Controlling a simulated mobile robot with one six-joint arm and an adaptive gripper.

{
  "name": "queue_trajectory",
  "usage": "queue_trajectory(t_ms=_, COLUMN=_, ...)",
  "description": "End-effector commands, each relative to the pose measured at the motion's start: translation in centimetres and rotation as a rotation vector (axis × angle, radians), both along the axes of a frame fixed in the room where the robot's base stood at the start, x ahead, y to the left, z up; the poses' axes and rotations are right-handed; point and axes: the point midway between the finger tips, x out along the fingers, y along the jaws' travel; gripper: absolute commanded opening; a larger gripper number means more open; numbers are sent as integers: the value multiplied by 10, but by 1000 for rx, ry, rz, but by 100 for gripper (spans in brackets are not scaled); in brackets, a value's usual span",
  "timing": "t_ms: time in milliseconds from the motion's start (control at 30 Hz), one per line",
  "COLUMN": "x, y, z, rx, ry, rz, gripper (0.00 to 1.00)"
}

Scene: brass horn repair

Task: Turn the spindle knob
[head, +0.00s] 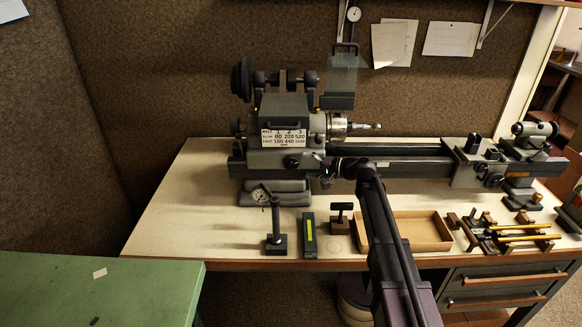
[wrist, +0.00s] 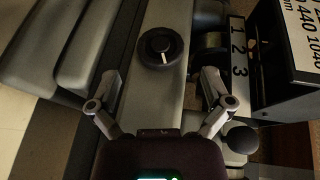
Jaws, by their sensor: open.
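The spindle knob (wrist: 161,47) is a round black knob with a white pointer line, mounted on a grey face of the lathe. In the wrist view it sits ahead of my gripper (wrist: 160,77), roughly centred between the fingers. The fingers are spread wide, empty and apart from the knob. In the head view a small dark knob (head: 291,162) shows on the lathe's headstock (head: 270,160), below the speed plate. My gripper (head: 325,170) is just right of it there, small and dark, with its fingers hard to make out.
A numbered 1-2-3 plate (wrist: 238,45) and a black ball-ended lever (wrist: 240,139) lie right of my gripper. On the bench (head: 200,190), a dial gauge stand (head: 276,235), a level (head: 309,235) and a wooden tray (head: 432,246) stand in front of the lathe.

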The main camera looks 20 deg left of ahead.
Motion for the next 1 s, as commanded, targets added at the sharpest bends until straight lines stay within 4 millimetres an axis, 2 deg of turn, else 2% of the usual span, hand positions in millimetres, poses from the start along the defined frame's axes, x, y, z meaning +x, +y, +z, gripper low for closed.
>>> queue_trajectory(t_ms=200, x=4, y=32, z=-7, rx=0, ry=0, rz=1, gripper=100)
queue_trajectory(t_ms=400, x=6, y=51, z=-9, rx=0, ry=1, rz=1, gripper=100)
queue_trajectory(t_ms=867, x=6, y=57, z=-10, rx=0, ry=1, rz=0, gripper=100)
queue_trajectory(t_ms=967, x=6, y=57, z=-10, rx=0, ry=1, rz=0, gripper=73)
queue_trajectory(t_ms=1000, x=6, y=57, z=-10, rx=0, ry=1, rz=0, gripper=61)
